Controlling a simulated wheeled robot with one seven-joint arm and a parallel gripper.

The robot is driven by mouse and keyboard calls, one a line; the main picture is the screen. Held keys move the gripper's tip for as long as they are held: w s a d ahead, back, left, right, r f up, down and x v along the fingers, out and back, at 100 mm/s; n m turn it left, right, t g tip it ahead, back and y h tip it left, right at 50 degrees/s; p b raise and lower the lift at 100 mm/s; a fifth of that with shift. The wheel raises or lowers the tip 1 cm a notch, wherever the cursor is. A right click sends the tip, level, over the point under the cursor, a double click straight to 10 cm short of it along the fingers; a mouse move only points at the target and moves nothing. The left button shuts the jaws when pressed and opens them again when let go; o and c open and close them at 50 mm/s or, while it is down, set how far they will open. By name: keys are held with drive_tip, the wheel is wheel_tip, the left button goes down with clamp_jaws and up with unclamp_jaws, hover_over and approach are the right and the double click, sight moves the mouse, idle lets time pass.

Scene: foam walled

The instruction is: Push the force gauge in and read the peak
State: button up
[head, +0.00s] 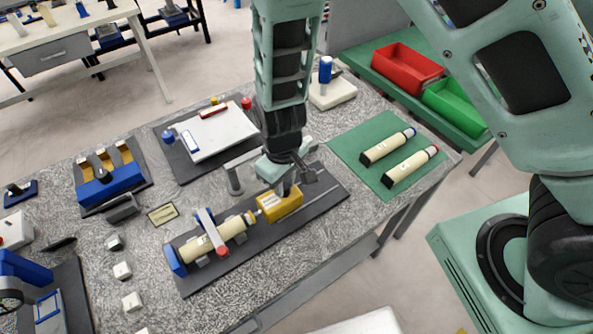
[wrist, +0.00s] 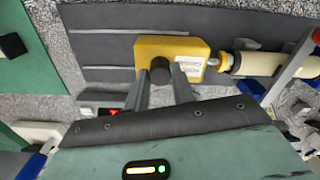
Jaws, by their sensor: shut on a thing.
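The force gauge (head: 283,207) is a yellow block with a pale label on a dark base plate (head: 327,183). It also shows in the wrist view (wrist: 197,50), with a dark round knob (wrist: 160,70) on it. My gripper (head: 279,188) is shut on this knob, one finger on each side in the wrist view (wrist: 160,84). The gauge's small tip (wrist: 214,62) points at the near end of a cream cylinder (head: 228,231). The tip looks at or very close to that end; contact is hard to tell. The gauge's reading is not legible.
A strap with a red knob (head: 222,251) crosses the cylinder, and a blue block (head: 176,262) stands at its far end. A grey bracket (head: 234,180) stands behind the gauge. Two more cylinders lie on a green mat (head: 366,183). Red (head: 408,69) and green (head: 456,107) bins stand beyond.

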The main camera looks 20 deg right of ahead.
drive_tip(key=shift+a, duration=0.4)
drive_tip(key=o, duration=1)
drive_tip(key=shift+r, duration=0.15)
wheel_tip(320, 180, up, 17)
drive_tip(key=b, duration=0.1)
drive_tip(key=shift+r+b, duration=0.15)
drive_tip(key=shift+b, duration=0.25)
drive_tip(key=shift+s, duration=0.1)
drive_tip(key=s+d+n+b, duration=0.1)
drive_tip(key=s+d+b, duration=0.2)
drive_tip(key=s, duration=1.3)
drive_tip(key=d, duration=0.2)
drive_tip(key=shift+d+y+b, duration=0.3)
drive_tip(key=shift+d+b, duration=0.1)
